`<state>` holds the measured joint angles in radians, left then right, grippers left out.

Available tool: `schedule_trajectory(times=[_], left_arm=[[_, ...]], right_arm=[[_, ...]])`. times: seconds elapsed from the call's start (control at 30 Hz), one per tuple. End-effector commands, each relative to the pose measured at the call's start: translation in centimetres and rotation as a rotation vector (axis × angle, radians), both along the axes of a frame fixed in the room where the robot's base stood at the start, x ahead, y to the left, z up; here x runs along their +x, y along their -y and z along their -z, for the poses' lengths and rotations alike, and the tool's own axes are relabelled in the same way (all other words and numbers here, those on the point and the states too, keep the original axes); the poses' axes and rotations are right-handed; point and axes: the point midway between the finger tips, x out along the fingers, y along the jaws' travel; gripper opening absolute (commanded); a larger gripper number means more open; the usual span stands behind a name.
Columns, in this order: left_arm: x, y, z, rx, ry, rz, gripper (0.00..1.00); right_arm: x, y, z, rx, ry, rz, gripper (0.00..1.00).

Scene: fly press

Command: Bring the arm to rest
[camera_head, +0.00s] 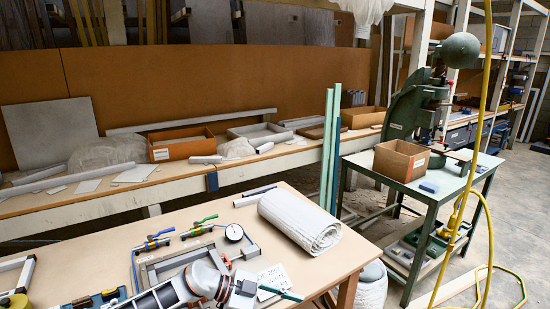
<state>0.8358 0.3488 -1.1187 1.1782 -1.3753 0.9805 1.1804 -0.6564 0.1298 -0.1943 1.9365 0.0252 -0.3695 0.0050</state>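The green fly press (403,108) stands on a green metal bench (451,180) at the right. A large round ball weight (460,50) sits at the top right of the press, above its column. My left gripper (243,291) is low over the front worktable (95,250), far from the press. Its fingers are small and partly hidden, so I cannot tell whether they are open or shut. A teal rod-like piece (281,293) shows beside it; I cannot tell whether it is held. My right gripper is not in view.
A rolled grey cloth (300,220), a dial gauge (234,233) and metal frames lie near my arm. An open cardboard box (401,160) stands before the press. A yellow hose (483,120) hangs at the right. Open floor (525,220) lies at far right.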

Motion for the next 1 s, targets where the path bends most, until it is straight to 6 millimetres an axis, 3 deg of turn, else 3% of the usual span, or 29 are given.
schedule_trajectory(times=[0.03, 0.17, 0.27, 0.37, 0.57, 0.73, 0.87, 1.0], left_arm=[[-1.6, 1.6, 0.4, -0.089, 0.004, -0.019, 0.28], [-3.6, 3.9, -0.3, -0.287, 0.035, -0.119, 0.28], [-4.3, 4.1, -0.6, -0.405, 0.051, -0.237, 0.28], [-4.6, 3.1, -0.2, -0.487, 0.057, -0.381, 0.28], [-5.2, -1.9, 3.1, -0.534, 0.035, -0.706, 0.28], [-7.3, -8.1, 8.6, -0.455, -0.022, -0.975, 0.28], [-10.7, -13.4, 13.7, -0.331, -0.088, -1.154, 0.28], [-15.8, -18.7, 18.9, -0.165, -0.17, -1.292, 0.28]], right_arm=[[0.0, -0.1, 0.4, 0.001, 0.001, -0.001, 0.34], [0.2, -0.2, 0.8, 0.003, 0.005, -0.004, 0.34], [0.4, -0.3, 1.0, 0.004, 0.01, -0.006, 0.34], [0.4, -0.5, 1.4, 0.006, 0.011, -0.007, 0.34], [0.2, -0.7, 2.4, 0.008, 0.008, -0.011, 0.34], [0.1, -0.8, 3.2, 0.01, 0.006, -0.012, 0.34], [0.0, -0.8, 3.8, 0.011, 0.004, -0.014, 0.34], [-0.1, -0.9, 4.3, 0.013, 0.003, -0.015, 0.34]])
